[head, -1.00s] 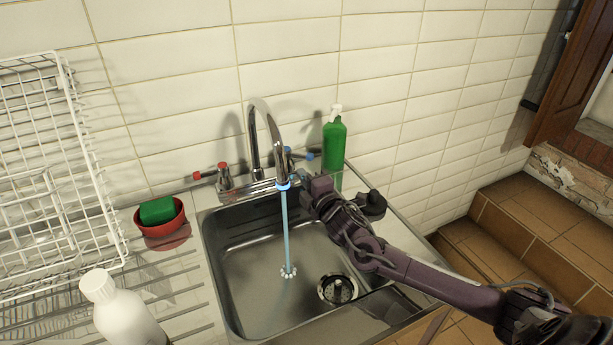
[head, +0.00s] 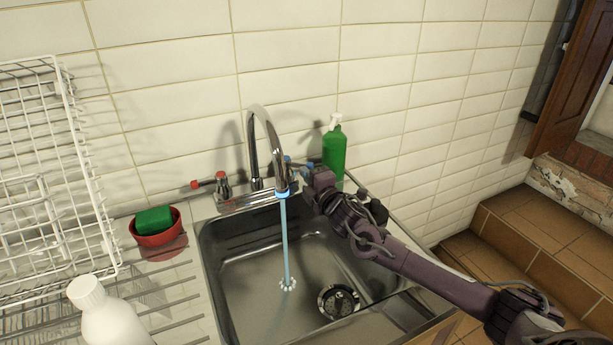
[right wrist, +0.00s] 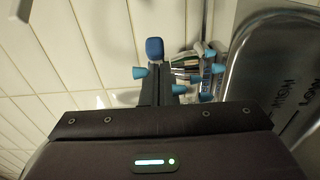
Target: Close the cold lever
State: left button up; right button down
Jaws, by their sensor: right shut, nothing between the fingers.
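The chrome tap (head: 255,150) stands behind the sink, and a blue-tinted stream of water (head: 285,240) runs from its spout into the basin. The blue-marked cold lever (head: 296,163) is right of the spout, partly hidden by the spout and my gripper. My right gripper (head: 312,178) is close beside it; contact cannot be told in the head view. In the right wrist view, the dark shut fingers (right wrist: 157,88) point at a blue rounded tip (right wrist: 154,48), with chrome and smaller blue parts beside them. The red-marked hot lever (head: 221,183) is on the left. My left gripper is out of view.
The metal sink (head: 240,295) lies below my right arm. A green bottle (head: 334,150) stands close behind my right gripper. A red bowl with a green sponge (head: 155,219), a white bottle (head: 108,315) and a wire rack (head: 50,190) are on the left.

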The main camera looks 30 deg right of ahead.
jog(key=shift+w+d+f+b, duration=0.1)
jog(key=shift+w+d+b, duration=0.25)
jog(key=shift+d, duration=0.35)
jog(key=shift+w+d+b, duration=0.3)
jog(key=shift+w+d, duration=0.05)
jog(key=shift+d, duration=0.35)
jog(key=shift+w+d+b, duration=0.8)
jog(key=shift+w+d, duration=0.1)
jog(key=shift+w, duration=0.15)
jog(key=shift+s, duration=0.1)
jog(key=s, duration=0.7)
jog(key=shift+s, duration=0.35)
